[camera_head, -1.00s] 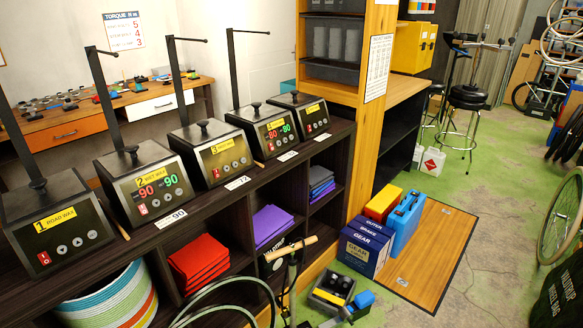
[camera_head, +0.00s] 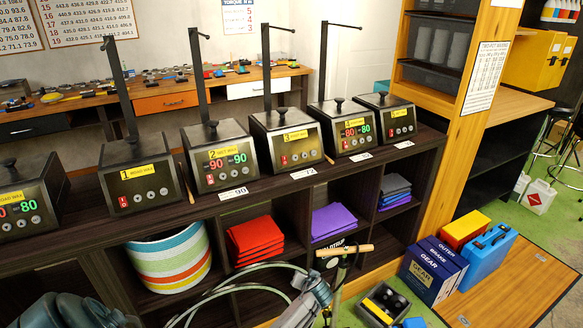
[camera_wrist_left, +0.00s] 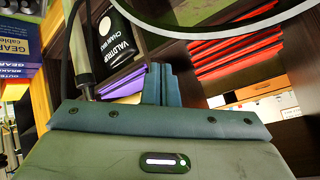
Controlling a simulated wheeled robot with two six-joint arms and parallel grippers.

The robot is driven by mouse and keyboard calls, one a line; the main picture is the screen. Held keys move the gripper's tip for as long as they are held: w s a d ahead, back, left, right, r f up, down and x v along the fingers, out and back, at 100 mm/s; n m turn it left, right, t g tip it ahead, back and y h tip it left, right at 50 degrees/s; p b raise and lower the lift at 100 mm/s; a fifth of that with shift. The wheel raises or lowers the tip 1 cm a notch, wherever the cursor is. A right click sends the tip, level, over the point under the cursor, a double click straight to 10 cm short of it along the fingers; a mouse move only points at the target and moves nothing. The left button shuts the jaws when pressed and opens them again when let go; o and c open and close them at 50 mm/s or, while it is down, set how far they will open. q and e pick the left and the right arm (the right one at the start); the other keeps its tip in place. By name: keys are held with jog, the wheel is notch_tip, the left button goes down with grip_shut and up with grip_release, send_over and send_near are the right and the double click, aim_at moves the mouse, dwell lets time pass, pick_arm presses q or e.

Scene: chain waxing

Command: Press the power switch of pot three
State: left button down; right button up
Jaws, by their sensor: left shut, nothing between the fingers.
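Pot three (camera_head: 288,142) stands in the row of dark pots on the shelf top, between pot two (camera_head: 219,158) and pot four (camera_head: 345,130). It has a yellow label, a dark display, a small red power switch (camera_head: 284,160) at its lower left and round buttons beside it. My left gripper (camera_head: 321,280) is low at the bottom middle of the head view, in front of the shelf and well below pot three. In the left wrist view its fingers (camera_wrist_left: 161,84) are shut together and empty. My right gripper is not in view.
Pot one (camera_head: 138,180) and another lit pot (camera_head: 25,205) stand farther left; pot five (camera_head: 388,117) is at the right. A wooden-handled pump (camera_head: 344,250) and a pale hoop are close to my left gripper. Red cloths (camera_head: 257,240) and purple cloths (camera_head: 333,221) lie in the cubbies.

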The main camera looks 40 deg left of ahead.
pick_arm(q)
jog(key=w+a+r+n+y, duration=0.1)
jog(key=w+r+n+y, duration=0.1)
jog(key=r, duration=1)
jog(key=w+a+r+n+y, duration=0.2)
jog(key=w+r+n, duration=0.1)
jog(key=r, duration=1)
jog(key=w+a+r+n+y, duration=0.2)
jog(key=r+n+y, duration=0.1)
jog(key=r, duration=0.9)
jog(key=shift+w+a+r+n, duration=0.15)
jog(key=shift+w+a+n, duration=0.2)
jog(key=shift+n, duration=0.35)
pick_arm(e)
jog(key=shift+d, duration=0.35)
pick_arm(q)
jog(key=shift+d, duration=0.1)
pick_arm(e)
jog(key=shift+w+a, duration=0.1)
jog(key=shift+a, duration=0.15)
